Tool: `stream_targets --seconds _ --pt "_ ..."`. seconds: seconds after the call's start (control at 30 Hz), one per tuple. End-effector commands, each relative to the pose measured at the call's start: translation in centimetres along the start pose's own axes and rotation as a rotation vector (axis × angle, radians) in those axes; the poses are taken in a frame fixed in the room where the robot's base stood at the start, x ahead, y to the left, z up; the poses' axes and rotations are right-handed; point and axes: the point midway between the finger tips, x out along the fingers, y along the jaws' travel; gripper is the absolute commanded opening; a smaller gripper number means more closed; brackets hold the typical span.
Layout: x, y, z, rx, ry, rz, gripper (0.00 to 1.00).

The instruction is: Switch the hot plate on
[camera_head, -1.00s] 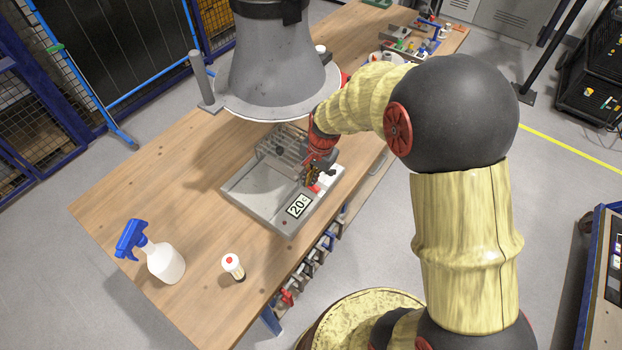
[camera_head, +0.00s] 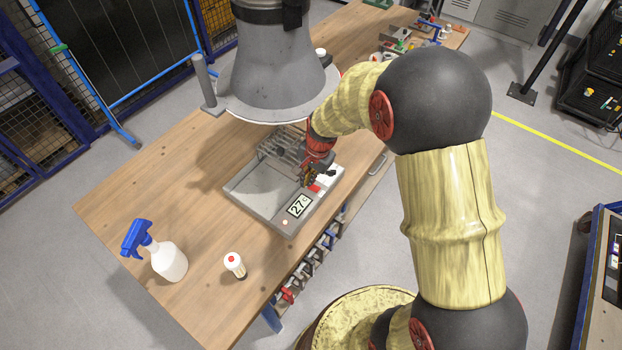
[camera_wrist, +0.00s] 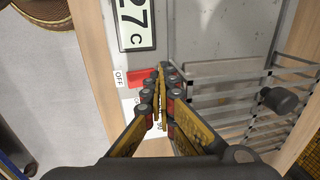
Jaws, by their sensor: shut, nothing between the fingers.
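The hot plate (camera_head: 250,187) is a flat grey unit on the wooden bench. Its display (camera_head: 299,205) reads 27 °C, and it also shows in the wrist view (camera_wrist: 136,22). A small round lamp (camera_head: 285,222) at the front corner looks pale and lit. The red switch (camera_wrist: 141,78) has an OFF label (camera_wrist: 120,78) beside it; its other end is hidden behind my fingers. My gripper (camera_wrist: 161,70) is shut and empty, its fingertips right at the switch's edge; I cannot tell whether they touch. In the head view my gripper (camera_head: 308,182) is over the control strip.
A metal wire rack (camera_wrist: 235,100) with a black knob (camera_wrist: 281,99) stands close beside my fingers. A grey extraction hood (camera_head: 275,75) hangs above the hot plate.

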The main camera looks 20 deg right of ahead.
Motion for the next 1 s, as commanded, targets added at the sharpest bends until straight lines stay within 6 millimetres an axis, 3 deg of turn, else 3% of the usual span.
stream_targets --seconds 0.3,0.53,1.0 --pt "0.1 1.8 0.5 0.0 -0.011 0.014 0.0" --pt "-0.9 1.9 0.4 0.0 -0.01 0.013 0.0" --pt "-10.0 1.1 0.1 -0.001 0.0 0.0 0.0"
